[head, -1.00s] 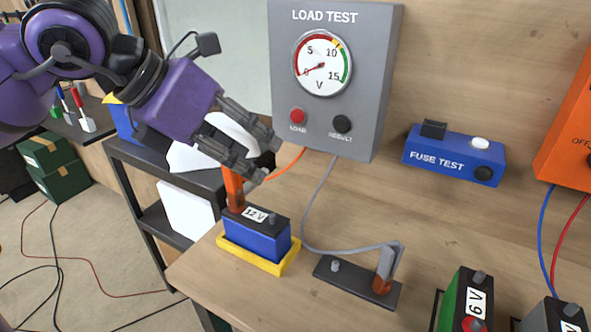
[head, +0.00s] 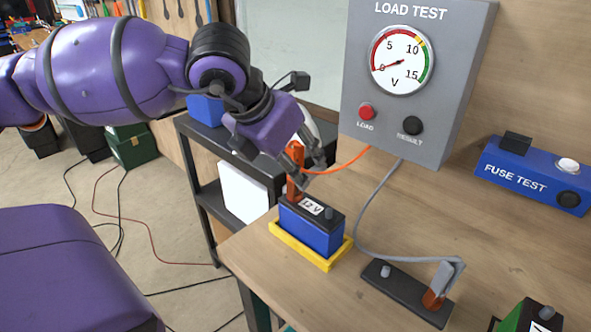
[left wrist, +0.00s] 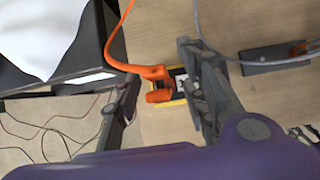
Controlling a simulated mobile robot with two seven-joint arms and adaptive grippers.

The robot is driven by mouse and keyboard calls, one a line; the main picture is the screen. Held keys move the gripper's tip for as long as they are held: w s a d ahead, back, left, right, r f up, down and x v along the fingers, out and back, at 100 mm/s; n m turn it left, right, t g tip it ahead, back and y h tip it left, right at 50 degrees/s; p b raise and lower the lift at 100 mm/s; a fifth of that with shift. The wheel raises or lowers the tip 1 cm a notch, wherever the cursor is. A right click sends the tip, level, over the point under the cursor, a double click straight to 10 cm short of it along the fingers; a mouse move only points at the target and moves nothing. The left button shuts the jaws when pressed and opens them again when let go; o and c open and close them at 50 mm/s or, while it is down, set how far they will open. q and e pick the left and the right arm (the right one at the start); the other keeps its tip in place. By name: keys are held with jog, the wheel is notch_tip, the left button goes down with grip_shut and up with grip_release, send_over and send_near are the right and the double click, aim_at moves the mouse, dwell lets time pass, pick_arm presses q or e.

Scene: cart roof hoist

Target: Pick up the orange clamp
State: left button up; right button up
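The orange clamp (head: 294,172) stands upright on the left end of the blue 12 V battery (head: 312,229), with an orange cable running from it to the load test box. My left gripper (head: 283,162) is open around the clamp's upper part. In the left wrist view the clamp (left wrist: 157,82) lies between the two spread fingers (left wrist: 160,88), with gaps visible on both sides. The battery is mostly hidden there behind the right finger. My right gripper is not in view.
The battery sits in a yellow tray (head: 333,262) near the bench's left edge. A grey clamp (head: 441,285) rests on a dark plate (head: 380,290) to the right. The load test box (head: 415,80) is on the wall behind. A black shelf (head: 205,195) stands left of the bench.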

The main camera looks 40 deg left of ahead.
pick_arm(q)
grip_shut()
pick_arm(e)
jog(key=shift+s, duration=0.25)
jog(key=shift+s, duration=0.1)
pick_arm(q)
jog(key=shift+r, duration=0.1)
